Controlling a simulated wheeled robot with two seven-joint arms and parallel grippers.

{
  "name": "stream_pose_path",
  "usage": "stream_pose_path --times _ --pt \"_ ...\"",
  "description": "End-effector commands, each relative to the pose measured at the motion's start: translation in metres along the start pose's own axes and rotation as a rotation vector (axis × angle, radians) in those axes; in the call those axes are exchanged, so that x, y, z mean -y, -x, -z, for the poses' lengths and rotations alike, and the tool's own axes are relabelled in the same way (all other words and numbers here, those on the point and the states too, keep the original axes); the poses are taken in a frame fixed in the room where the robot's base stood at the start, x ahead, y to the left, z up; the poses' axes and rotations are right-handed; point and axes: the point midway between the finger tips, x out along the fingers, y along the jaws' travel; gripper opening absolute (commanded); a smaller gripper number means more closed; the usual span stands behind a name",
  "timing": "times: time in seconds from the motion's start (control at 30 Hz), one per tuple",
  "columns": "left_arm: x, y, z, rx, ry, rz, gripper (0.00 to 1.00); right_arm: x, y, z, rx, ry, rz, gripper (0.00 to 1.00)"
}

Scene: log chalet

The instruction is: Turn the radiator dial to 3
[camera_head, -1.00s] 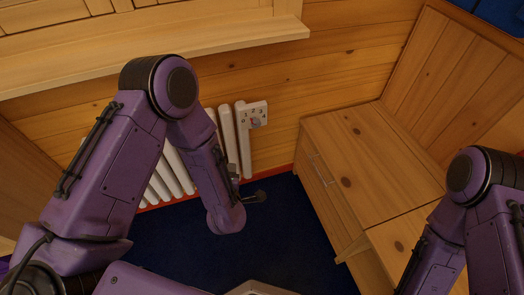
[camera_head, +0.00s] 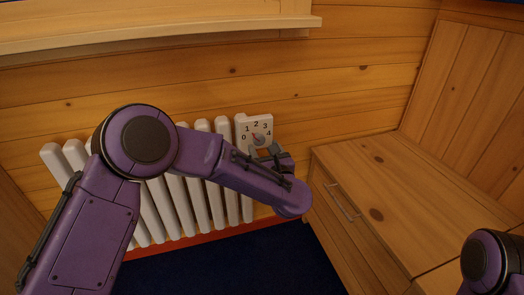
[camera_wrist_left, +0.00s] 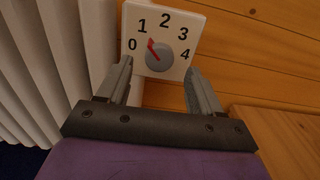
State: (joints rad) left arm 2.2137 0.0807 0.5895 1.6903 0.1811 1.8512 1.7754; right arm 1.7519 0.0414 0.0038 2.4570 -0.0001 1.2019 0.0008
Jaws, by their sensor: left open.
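The radiator dial is a grey round knob on a white square plate (camera_head: 262,123) with numbers 0 to 4. In the left wrist view the knob (camera_wrist_left: 160,55) has a red pointer aimed up-left, close to the 1. My left gripper (camera_head: 264,148) is just below the dial in the head view. In the left wrist view its open fingers (camera_wrist_left: 158,68) stand apart on either side of the plate's lower part, with nothing between them but the view of the dial. I cannot tell whether they touch it. My right gripper is out of view.
A wooden cabinet (camera_head: 365,165) with a metal handle stands to the right. A wooden sill (camera_head: 160,35) runs above. Blue carpet (camera_head: 240,265) lies below.

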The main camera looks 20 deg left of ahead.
Motion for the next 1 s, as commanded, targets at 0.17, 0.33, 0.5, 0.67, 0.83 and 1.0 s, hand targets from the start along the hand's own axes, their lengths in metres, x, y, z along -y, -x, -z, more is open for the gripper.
stream_pose_path --times 0.17,0.33,0.5,0.67,0.83,1.0 --pt "0.000 -0.025 0.002 0.000 -0.002 0.000 0.65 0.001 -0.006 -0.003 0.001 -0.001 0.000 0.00" --pt "0.000 -0.031 0.001 0.000 -0.004 0.002 0.65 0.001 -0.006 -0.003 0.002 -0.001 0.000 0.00" --pt "0.000 -0.030 0.001 0.000 -0.004 0.002 0.59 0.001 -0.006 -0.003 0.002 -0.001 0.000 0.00" --pt "0.000 -0.030 0.001 0.000 -0.004 0.002 0.09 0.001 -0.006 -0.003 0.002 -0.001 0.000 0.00" --pt "0.000 -0.030 0.000 0.000 -0.008 0.003 0.09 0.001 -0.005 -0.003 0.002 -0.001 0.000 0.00" --pt "0.000 -0.030 -0.001 0.000 -0.042 0.003 0.09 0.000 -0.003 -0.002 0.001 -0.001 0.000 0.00"
